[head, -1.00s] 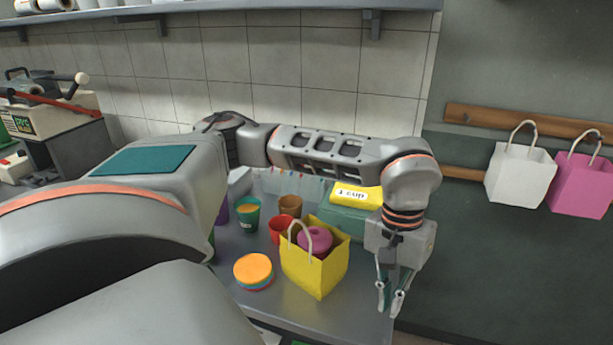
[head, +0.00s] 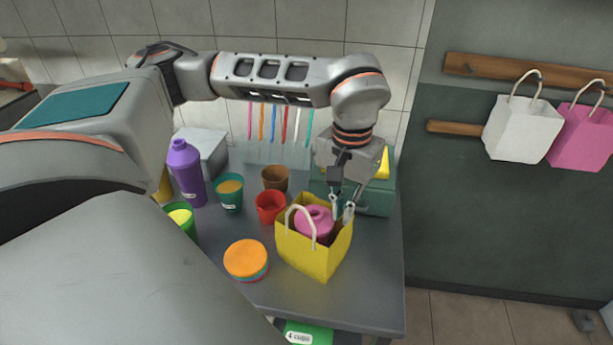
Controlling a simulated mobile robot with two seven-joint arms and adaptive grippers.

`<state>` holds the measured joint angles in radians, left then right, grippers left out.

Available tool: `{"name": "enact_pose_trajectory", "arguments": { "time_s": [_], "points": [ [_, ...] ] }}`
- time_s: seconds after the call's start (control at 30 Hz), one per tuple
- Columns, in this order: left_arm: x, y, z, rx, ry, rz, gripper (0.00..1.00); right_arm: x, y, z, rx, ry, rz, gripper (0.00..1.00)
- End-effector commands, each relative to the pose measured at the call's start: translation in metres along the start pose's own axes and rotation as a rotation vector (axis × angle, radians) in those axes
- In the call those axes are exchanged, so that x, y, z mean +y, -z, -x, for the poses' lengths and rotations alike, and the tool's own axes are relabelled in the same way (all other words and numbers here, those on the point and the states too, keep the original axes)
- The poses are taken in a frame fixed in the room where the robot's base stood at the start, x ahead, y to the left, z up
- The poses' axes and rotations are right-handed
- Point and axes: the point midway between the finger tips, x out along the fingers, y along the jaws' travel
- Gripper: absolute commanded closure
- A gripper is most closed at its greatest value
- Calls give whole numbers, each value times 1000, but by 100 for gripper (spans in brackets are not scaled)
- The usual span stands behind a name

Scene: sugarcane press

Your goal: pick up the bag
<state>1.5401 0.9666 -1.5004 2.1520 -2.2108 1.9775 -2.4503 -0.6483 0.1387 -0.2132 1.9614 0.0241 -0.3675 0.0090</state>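A yellow bag (head: 310,257) stands upright on the grey table. Its near white handle arches up at the front, and a pink round-bodied object (head: 316,220) sits inside it. My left gripper (head: 343,210) points down at the bag's back right rim, with its fingertips a little apart. The far handle is mostly hidden or hard to make out by the fingers, and I see no clear grip on it. My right gripper is out of view.
On the table (head: 345,300) stand a red cup (head: 271,206), a brown cup (head: 275,178), a green cup (head: 229,192), a purple bottle (head: 186,172) and stacked orange-topped discs (head: 246,259). A green box (head: 377,197) is behind the gripper. White (head: 520,130) and pink (head: 582,137) bags hang at right.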

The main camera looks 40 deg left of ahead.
Motion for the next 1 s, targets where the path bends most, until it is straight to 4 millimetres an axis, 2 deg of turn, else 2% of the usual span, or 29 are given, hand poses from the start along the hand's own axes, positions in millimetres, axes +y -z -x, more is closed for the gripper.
{"name": "enact_pose_trajectory", "arguments": {
  "time_s": [0.37, 0.7, 0.97, 1.0],
  "points": [
    [0, -1, -34, -3, 2, 0, 94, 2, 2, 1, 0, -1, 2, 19],
    [2, -1, -75, -3, 1, 0, 94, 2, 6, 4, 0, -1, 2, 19],
    [2, 0, -78, 1, 0, 0, 94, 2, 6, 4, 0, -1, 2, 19],
    [2, 0, -78, 0, 1, 0, 99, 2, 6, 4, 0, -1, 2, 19]
  ]
}}
